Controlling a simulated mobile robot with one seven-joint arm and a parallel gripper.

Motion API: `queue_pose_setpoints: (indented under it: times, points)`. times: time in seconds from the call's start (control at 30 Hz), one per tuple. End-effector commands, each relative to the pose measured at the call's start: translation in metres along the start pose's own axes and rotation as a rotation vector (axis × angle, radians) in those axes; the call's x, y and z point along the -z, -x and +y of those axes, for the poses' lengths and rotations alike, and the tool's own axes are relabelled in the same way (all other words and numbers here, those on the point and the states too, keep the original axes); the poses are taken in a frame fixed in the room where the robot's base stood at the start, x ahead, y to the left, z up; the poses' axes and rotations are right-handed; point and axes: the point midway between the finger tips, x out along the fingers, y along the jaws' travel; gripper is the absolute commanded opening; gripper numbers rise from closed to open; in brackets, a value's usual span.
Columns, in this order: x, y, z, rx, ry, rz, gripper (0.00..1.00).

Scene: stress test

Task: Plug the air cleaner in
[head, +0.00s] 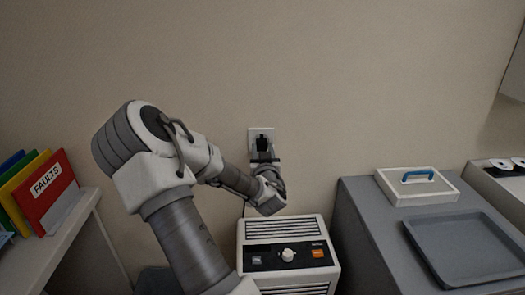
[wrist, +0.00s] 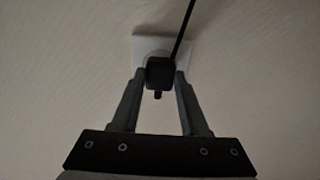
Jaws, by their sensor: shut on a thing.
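The air cleaner (head: 287,252) is a white box with dark slatted grilles, a white knob and an orange label, standing below the wall outlet. The outlet (head: 252,133) is a pale square plate on the beige wall; it also shows in the wrist view (wrist: 137,46). My gripper (head: 264,154) is up at the outlet, shut on a black plug (wrist: 159,72). The plug is in front of the outlet plate, and its cord (wrist: 184,26) runs off the top of the wrist view. Whether the plug is fully seated in the socket I cannot tell.
A grey cabinet at the right carries a grey tray (head: 468,247) and a white box lid with a blue handle (head: 418,187). At the left, a shelf (head: 66,235) holds coloured binders (head: 45,188). The wall around the outlet is clear.

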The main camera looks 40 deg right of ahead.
Motion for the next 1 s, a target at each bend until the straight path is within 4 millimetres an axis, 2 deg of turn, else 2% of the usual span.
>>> queue_pose_setpoints:
  times: [0.87,0.9,1.0]
  points:
    - [0.0,-0.011,0.001,-0.001,0.001,0.001,0.0]
    - [0.0,-0.011,0.001,-0.001,0.001,0.0,0.49]
    - [0.0,-0.011,0.001,-0.001,0.001,0.0,0.67]
